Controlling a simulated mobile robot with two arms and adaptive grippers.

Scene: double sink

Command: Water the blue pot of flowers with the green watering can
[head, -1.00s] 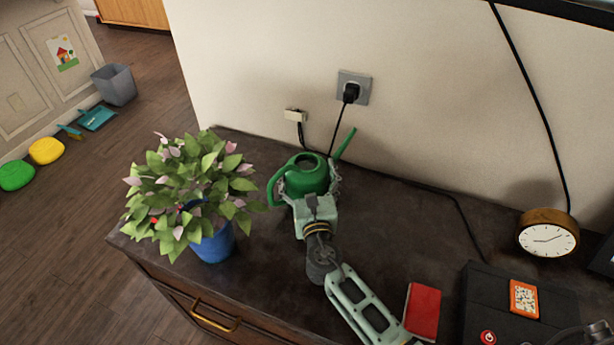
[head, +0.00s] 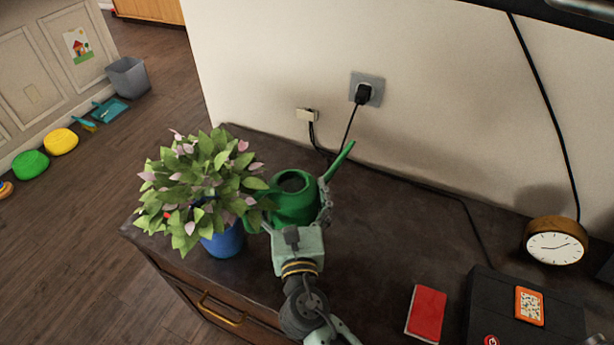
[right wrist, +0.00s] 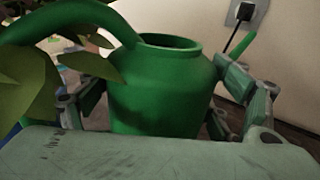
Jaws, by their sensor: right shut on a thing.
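The green watering can (head: 296,205) is held by my right gripper (head: 297,218), whose fingers close around its body from both sides. Its spout points up and to the right, and its handle is on the left, against the leaves. The can looks upright. In the right wrist view the can's body (right wrist: 160,92) fills the middle, between the two fingers. The blue pot (head: 224,241) of flowers, with green leaves and pink blooms, stands left of the can near the dresser's left end. Its foliage hides the pot's upper part. My left gripper is not in view.
The dark dresser top (head: 370,235) is clear to the right of the can. Farther right are a red book (head: 426,313), a black box (head: 520,318) and a round clock (head: 555,242). A wall socket (head: 366,88) with cables is behind.

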